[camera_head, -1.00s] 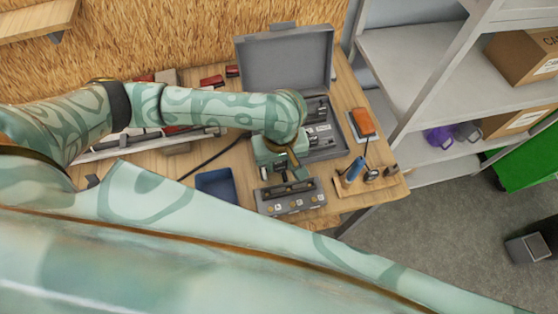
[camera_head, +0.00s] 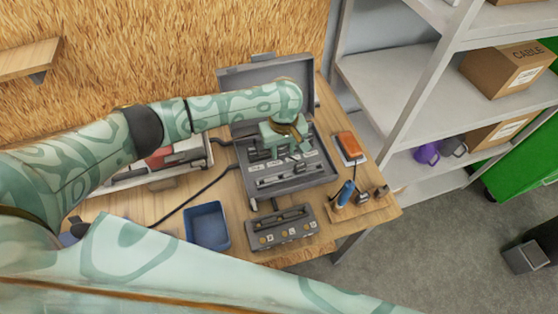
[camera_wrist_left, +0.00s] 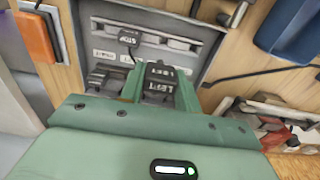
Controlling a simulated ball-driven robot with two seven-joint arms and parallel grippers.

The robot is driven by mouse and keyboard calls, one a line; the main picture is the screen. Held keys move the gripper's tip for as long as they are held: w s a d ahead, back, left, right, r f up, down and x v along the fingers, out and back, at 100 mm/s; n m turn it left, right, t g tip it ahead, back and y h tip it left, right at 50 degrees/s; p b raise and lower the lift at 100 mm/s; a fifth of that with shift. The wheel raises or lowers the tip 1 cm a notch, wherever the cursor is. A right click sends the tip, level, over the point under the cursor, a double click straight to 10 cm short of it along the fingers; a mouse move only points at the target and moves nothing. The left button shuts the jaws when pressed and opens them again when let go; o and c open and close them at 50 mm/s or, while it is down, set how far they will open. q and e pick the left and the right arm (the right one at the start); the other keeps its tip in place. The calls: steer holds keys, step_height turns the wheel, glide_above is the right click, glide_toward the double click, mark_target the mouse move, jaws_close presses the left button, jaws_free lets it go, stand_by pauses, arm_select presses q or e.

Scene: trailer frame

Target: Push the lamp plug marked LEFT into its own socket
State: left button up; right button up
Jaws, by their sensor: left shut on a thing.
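My left gripper (camera_head: 288,147) is over the open grey case (camera_head: 317,182) on the workbench. In the left wrist view, its two green fingers (camera_wrist_left: 160,95) are shut on a black plug (camera_wrist_left: 158,73) marked LEFT. A row of sockets (camera_wrist_left: 180,43) with small labels runs along the case's panel, beyond the plug in that view. Another black plug (camera_wrist_left: 127,37), marked STOP, stands at that row. The held plug appears apart from the sockets; its front end is hidden. Which socket is its own, I cannot read. The right gripper is not in view.
A grey box (camera_head: 283,235) with several round marks stands in front of the case. A blue bin (camera_head: 207,228) is left of it. An orange device (camera_head: 350,145) and a wooden tool block (camera_head: 362,211) lie to the right. The raised case lid (camera_head: 240,85) stands behind.

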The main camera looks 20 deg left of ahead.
arm_select(q)
steer(key=w+f+b, duration=0.2)
steer(key=w+b, duration=0.6)
steer(key=w, duration=0.3)
steer(key=shift+a+b, duration=0.3)
steer(key=shift+b, duration=0.1)
steer(key=shift+s+f, duration=0.1)
steer(key=shift+f, duration=0.05)
steer(key=shift+f+b, duration=0.55)
steer(key=shift+f, duration=1.2)
steer(key=shift+f, duration=0.45)
steer(key=shift+f, duration=0.5)
